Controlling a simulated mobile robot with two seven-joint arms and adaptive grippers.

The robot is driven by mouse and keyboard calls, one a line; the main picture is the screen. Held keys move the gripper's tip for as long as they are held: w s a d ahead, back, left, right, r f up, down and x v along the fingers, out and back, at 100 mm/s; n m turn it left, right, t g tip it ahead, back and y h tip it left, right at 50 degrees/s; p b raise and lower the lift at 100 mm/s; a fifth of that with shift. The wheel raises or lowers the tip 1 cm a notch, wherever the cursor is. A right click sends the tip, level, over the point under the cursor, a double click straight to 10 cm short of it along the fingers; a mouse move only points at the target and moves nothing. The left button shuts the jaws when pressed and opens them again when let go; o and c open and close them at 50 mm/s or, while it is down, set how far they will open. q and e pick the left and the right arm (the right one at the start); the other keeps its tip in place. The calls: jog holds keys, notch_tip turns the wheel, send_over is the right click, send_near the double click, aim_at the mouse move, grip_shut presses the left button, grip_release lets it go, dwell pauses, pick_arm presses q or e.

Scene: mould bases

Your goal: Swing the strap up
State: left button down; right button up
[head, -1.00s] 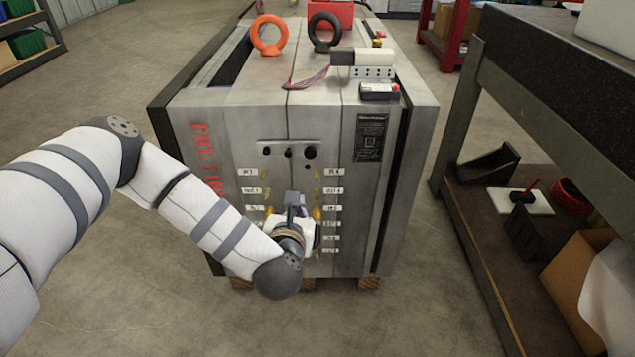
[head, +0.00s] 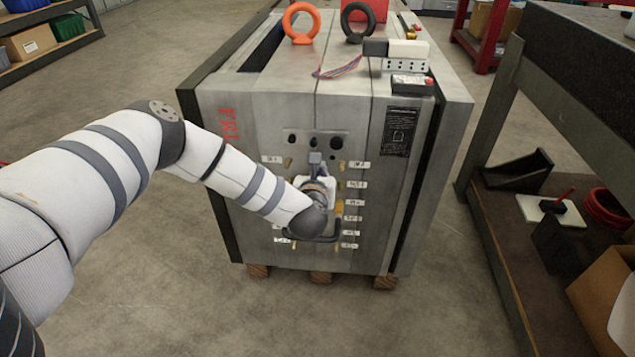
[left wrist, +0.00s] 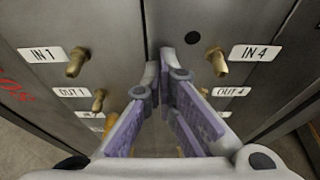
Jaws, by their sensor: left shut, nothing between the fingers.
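The grey mould block (head: 262,215) stands upright on wooden feet, with a vertical seam down its front. A flat grey bar with dark round spots (head: 302,138) lies level across this seam high on the front; it looks like the strap. My left gripper (head: 315,157) is shut and empty just below the bar. Whether it touches the bar cannot be told. In the left wrist view its fingers (left wrist: 162,80) meet in front of the seam, between brass fittings, and the bar does not show. My right gripper is not in view.
Brass fittings (left wrist: 217,62) with white labels line both sides of the seam. An orange ring (head: 301,23), a dark ring (head: 354,22) and a white connector block (head: 404,64) are on top. A dark workbench (head: 587,65) stands at the right. The floor at left is clear.

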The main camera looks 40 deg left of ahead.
aim_at(315, 141)
pick_arm(q)
notch_tip(315, 141, up, 4)
jog(key=shift+s+r+p, duration=0.1)
jog(key=shift+p, duration=0.6)
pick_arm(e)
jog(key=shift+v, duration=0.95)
pick_arm(q)
jog(key=shift+d, duration=0.1)
